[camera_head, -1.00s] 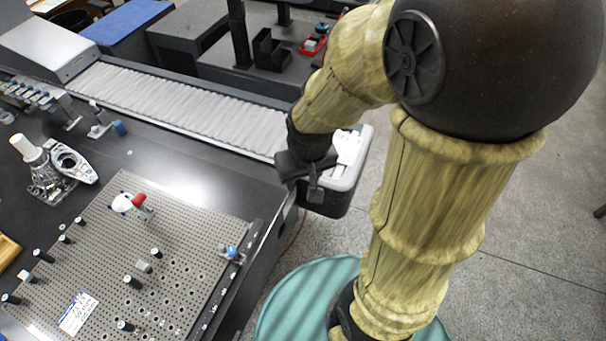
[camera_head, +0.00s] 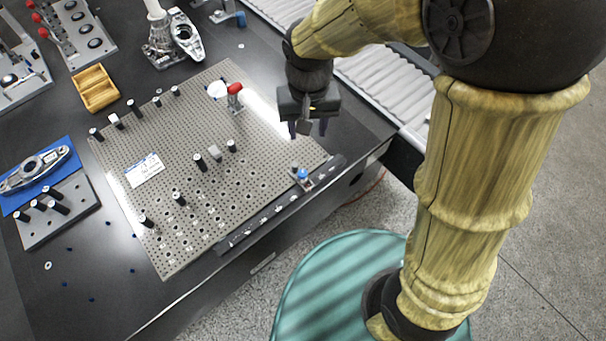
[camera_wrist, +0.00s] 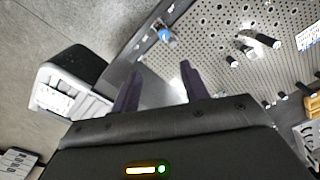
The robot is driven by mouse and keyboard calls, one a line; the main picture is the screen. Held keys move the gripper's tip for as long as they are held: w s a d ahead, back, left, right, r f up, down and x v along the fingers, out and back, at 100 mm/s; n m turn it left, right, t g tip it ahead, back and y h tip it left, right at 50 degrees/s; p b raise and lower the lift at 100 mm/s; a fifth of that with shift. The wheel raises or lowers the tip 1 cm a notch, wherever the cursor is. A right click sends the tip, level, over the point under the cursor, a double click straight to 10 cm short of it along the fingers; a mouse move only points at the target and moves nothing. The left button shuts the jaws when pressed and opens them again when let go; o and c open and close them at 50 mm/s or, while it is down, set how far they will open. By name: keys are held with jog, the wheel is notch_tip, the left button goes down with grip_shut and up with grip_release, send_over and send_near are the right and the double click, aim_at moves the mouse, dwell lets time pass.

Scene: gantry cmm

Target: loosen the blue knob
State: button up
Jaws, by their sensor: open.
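The blue knob (camera_head: 303,173) sits on a small metal fixture at the right edge of the perforated plate (camera_head: 215,119) in the head view. In the wrist view the blue knob (camera_wrist: 164,35) shows beyond and between my fingertips, near the plate's edge. My gripper (camera_head: 309,130) is open and empty, above the plate's right corner and apart from the knob. In the wrist view its two dark fingers (camera_wrist: 158,75) point toward the plate with a clear gap between them.
A red-tipped clamp (camera_head: 235,92) and several black-and-white posts stand on the plate. A dark rail (camera_head: 280,205) runs along its front edge. A yellow tray (camera_head: 95,88) and a blue mat (camera_head: 62,165) lie left. In the wrist view a grey bin (camera_wrist: 62,88) stands left.

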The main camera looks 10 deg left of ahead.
aim_at(303, 173)
jog(key=shift+s+a+f, duration=0.15)
jog(key=shift+s+a, duration=0.05)
jog(key=shift+a, duration=0.25)
notch_tip(303, 173, down, 17)
jog(key=shift+f+b, duration=0.2)
jog(key=shift+b, duration=0.75)
grip_shut()
